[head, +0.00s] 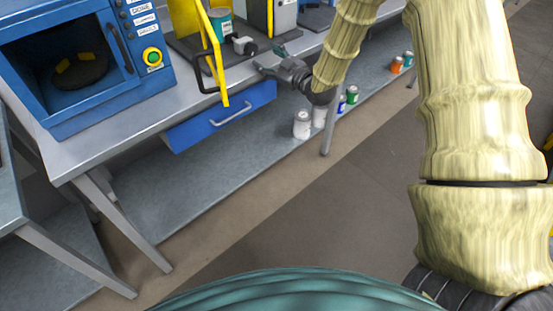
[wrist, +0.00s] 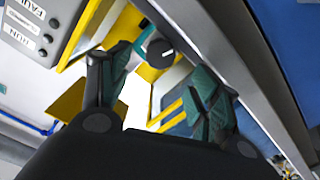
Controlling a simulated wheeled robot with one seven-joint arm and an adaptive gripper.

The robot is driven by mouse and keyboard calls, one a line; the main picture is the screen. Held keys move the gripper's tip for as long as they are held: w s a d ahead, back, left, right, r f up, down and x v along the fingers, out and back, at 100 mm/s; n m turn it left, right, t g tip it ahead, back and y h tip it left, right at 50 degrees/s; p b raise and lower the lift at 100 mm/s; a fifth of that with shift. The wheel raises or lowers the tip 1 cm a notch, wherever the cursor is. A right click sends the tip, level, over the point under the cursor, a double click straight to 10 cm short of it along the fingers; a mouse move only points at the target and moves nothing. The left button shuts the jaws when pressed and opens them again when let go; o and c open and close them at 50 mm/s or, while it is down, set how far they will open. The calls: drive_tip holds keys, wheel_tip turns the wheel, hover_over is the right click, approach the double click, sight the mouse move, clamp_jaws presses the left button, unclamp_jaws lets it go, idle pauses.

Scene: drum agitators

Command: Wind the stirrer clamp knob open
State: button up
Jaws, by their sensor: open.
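The clamp knob (wrist: 160,53) is a dark round knob with a pale line on its face. In the wrist view it sits beyond my fingertips, between them and toward the top. In the head view a small grey knob (head: 249,48) sticks out beside the teal can (head: 220,22) in the yellow-framed stirrer (head: 219,60); it appears to be the same knob. My gripper (head: 268,60) is just to the right of it. In the wrist view my gripper (wrist: 155,88) has its fingers spread with nothing between them. The knob appears apart from both fingers.
A blue oven-like cabinet (head: 152,85) with a green button stands left on the grey bench (head: 105,143). A blue drawer (head: 190,133) hangs under the bench edge. Several cans, including a white one (head: 302,125), stand on the lower shelf. A second yellow-framed machine (head: 284,18) stands behind my gripper.

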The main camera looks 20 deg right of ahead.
sight(253, 49)
drive_tip(key=x, duration=0.6)
drive_tip(key=shift+w+r+p, duration=0.15)
drive_tip(key=shift+w+p, duration=0.15)
drive_tip(key=shift+p, duration=0.05)
drive_tip(key=m+p, duration=0.3)
drive_tip(key=m, duration=0.1)
drive_tip(key=shift+m, duration=0.3)
drive_tip(key=b+v, duration=0.2)
drive_tip(key=v, duration=0.9)
drive_tip(key=s+a+f+m+g+h+b, duration=0.1)
drive_tip(key=s+f, duration=0.3)
drive_tip(key=f, duration=0.5)
drive_tip(key=s+a+f+m+g+h+b, duration=0.1)
drive_tip(key=s+a+f+g+b, duration=0.2)
drive_tip(key=f, duration=0.7)
drive_tip(key=s+a+f+g+b, duration=0.2)
drive_tip(key=s+f, duration=0.4)
drive_tip(key=f, duration=0.3)
drive_tip(key=shift+s+a+f+m+g+h, duration=0.15)
drive_tip(key=shift+s+f+m+g+h, duration=0.15)
drive_tip(key=shift+s+f+m+h, duration=0.1)
drive_tip(key=shift+r, duration=0.1)
